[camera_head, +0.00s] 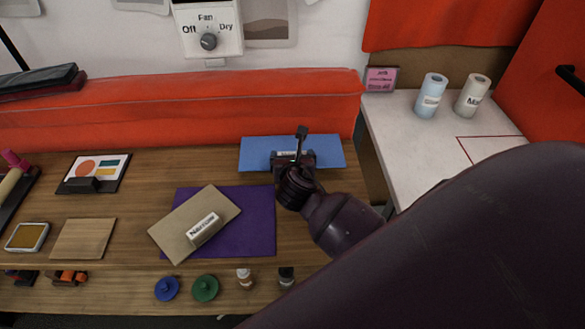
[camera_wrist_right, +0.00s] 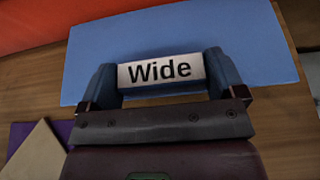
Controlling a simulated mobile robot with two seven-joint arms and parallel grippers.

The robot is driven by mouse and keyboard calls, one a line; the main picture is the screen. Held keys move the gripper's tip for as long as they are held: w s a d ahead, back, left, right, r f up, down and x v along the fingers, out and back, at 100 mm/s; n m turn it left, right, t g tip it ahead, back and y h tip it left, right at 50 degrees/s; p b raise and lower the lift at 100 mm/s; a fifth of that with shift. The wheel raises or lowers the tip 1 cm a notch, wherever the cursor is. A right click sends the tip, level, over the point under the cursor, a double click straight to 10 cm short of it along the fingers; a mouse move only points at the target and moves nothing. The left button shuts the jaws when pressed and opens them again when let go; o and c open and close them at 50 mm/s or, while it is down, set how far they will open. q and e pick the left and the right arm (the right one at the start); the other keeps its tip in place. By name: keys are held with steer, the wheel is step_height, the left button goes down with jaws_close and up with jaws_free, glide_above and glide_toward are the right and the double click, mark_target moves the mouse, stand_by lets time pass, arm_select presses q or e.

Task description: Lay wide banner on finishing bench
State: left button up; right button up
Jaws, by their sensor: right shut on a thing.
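The wide banner (camera_head: 326,150) is a blue sheet at the back of the wooden table (camera_head: 130,218). In the right wrist view the banner (camera_wrist_right: 215,32) carries a white block marked "Wide" (camera_wrist_right: 160,70). My right gripper (camera_head: 293,156) is shut on this block, with one finger at each end (camera_wrist_right: 160,78). I cannot tell whether the sheet touches the table or is slightly above it. A white-topped bench (camera_head: 400,125) with a red outline stands at the right; my right arm covers part of it. My left gripper is not in view.
A tan sheet marked "Narrow" (camera_head: 175,225) lies on a purple sheet (camera_head: 258,220). Blue (camera_head: 433,90) and grey (camera_head: 474,95) rolls and a pink sign (camera_head: 381,79) stand at the white bench's back. A red padded ledge (camera_head: 200,105) borders the table's back.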

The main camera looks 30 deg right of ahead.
steer(key=shift+f+b, duration=0.35)
steer(key=shift+f, duration=1.55)
steer(key=shift+f, duration=0.1)
steer(key=o, duration=0.7)
steer(key=p+v, duration=0.1)
steer(key=v, duration=1.1)
